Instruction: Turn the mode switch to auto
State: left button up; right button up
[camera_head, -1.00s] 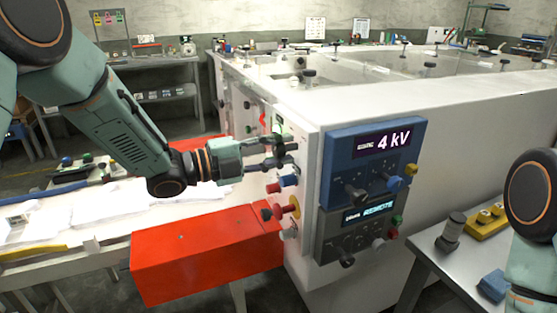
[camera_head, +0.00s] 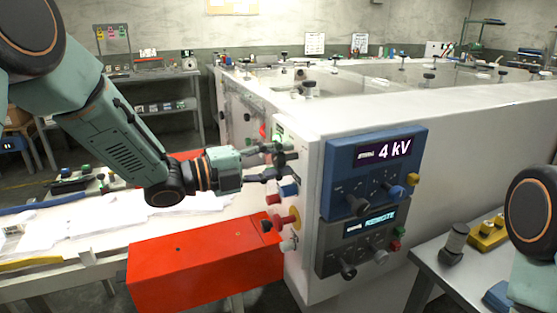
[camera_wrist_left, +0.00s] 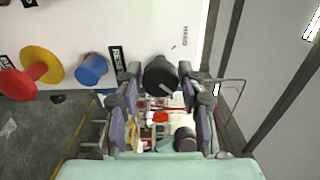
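The control box on the machine's corner has a blue upper panel (camera_head: 342,168) reading "4 kV" and a grey lower panel (camera_head: 328,232) reading "REMOTE". A black knob (camera_head: 347,270) and a grey knob (camera_head: 381,257) stick out below the lower display. No "auto" label is readable, so I cannot tell which control is the mode switch. My left gripper (camera_head: 280,162) is at the machine's left side face. In the left wrist view its open fingers (camera_wrist_left: 163,112) stand either side of a black knob (camera_wrist_left: 160,76) near a "MAINS" label. Finger contact is unclear. My right gripper is out of view.
A red knob on a yellow disc (camera_head: 287,221) and a blue button (camera_head: 289,189) sit below the left gripper. A red box (camera_head: 205,268) juts out beneath them. A side table (camera_head: 450,279) stands at right. The floor before the machine looks clear.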

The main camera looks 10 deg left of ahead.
pick_arm(q)
jog(key=shift+o, duration=1.1)
jog(key=v, duration=1.2)
